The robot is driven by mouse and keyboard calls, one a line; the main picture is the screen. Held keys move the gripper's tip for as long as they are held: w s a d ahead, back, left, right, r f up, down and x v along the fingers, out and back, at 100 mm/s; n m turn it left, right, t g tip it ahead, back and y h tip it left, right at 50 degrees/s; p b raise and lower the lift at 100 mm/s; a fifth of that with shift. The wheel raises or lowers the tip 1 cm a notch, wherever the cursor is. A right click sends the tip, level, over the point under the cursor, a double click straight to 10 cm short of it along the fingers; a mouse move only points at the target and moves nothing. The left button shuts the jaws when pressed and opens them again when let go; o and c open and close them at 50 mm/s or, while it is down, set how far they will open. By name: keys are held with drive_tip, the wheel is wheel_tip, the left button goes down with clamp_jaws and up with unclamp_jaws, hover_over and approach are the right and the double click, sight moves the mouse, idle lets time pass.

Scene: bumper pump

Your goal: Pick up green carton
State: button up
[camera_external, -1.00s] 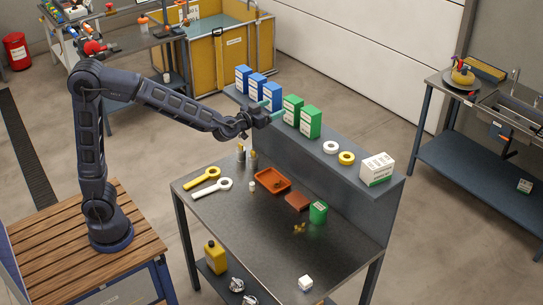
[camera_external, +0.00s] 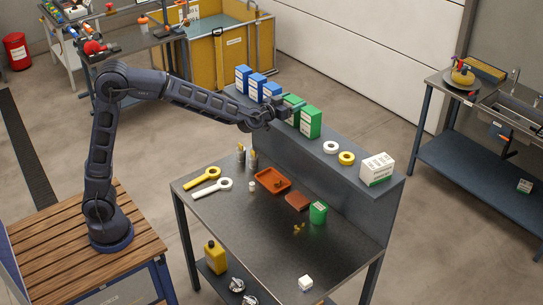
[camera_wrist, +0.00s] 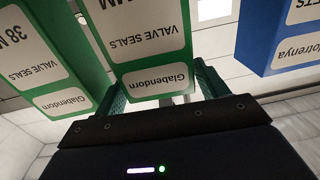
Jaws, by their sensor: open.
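Two green cartons stand side by side on the raised shelf in the external view, the left one (camera_external: 293,102) partly hidden by my gripper and the right one (camera_external: 311,122) in plain sight. My gripper (camera_external: 290,110) is at the left green carton. In the wrist view, upside down, a green carton with a white "Valve seals" label (camera_wrist: 150,40) stands between the spread fingers of my gripper (camera_wrist: 160,88). One finger is on each side, and I cannot tell whether either touches it. The other green carton (camera_wrist: 45,55) is just left of the left finger.
Several blue cartons (camera_external: 242,79) stand left of the green ones; one blue carton (camera_wrist: 282,40) is close to the right finger in the wrist view. White and yellow rings (camera_external: 346,158) and a white box (camera_external: 377,169) are further right on the shelf (camera_external: 320,163).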

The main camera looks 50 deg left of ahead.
drive_tip(key=shift+w, duration=0.45)
drive_tip(key=c, duration=0.8)
drive_tip(key=shift+r, duration=0.15)
